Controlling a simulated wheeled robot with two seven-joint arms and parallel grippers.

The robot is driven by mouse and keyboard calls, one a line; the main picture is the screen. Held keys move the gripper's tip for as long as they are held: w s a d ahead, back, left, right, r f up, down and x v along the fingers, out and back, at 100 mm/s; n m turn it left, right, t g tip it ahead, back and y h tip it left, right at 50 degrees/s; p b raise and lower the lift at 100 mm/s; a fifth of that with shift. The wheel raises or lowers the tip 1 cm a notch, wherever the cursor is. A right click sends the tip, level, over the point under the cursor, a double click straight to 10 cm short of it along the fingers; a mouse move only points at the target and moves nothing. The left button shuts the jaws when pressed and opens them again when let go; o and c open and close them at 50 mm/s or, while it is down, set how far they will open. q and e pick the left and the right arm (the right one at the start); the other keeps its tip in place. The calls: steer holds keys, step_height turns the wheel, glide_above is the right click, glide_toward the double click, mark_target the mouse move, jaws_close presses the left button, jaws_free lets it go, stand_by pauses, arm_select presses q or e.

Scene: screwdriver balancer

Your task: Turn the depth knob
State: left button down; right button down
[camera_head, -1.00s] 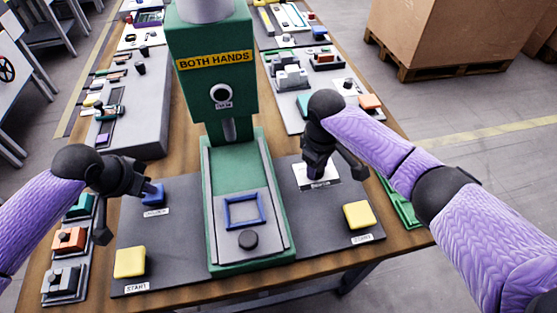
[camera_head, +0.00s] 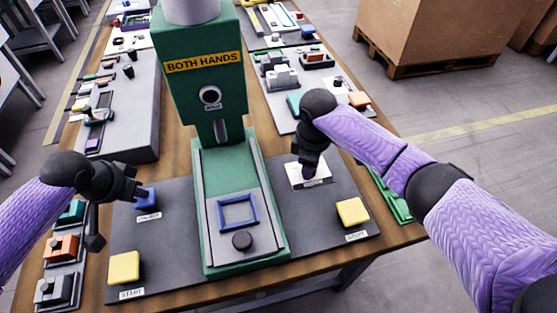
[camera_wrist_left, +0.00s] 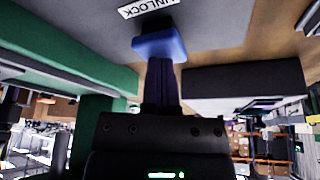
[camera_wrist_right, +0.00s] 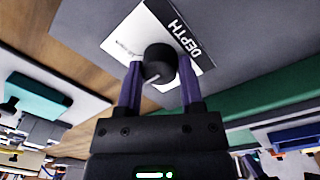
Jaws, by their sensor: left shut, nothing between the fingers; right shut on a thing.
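The depth knob is a small black round knob (camera_wrist_right: 159,62) with a pale line on it. It stands on a white plate marked DEPTH (camera_wrist_right: 132,36) in the right wrist view. My right gripper (camera_wrist_right: 160,78) is shut on the knob, one purple finger on each side. In the head view this gripper (camera_head: 310,176) points down at the white plate (camera_head: 322,177) and hides the knob. My left gripper (camera_head: 138,192) is shut and empty beside the blue UNLOCK block (camera_head: 147,202). In the left wrist view its fingers (camera_wrist_left: 162,62) reach to the blue block (camera_wrist_left: 158,46); contact is unclear.
A green press marked BOTH HANDS (camera_head: 205,90) stands between my arms, with a blue square frame (camera_head: 238,212) on its bed. Other fixtures line the table's far sides.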

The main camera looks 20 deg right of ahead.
steer(key=shift+c, duration=1.2)
jaws_free()
steer(key=shift+r, duration=0.1)
step_height(320, 180, up, 12)
steer(key=shift+s+a, duration=0.15)
steer(key=shift+s, duration=0.1)
arm_select(q)
step_height(320, 180, up, 7)
steer(key=p, duration=0.8)
steer(key=shift+r, duration=0.15)
arm_select(e)
step_height(320, 180, up, 9)
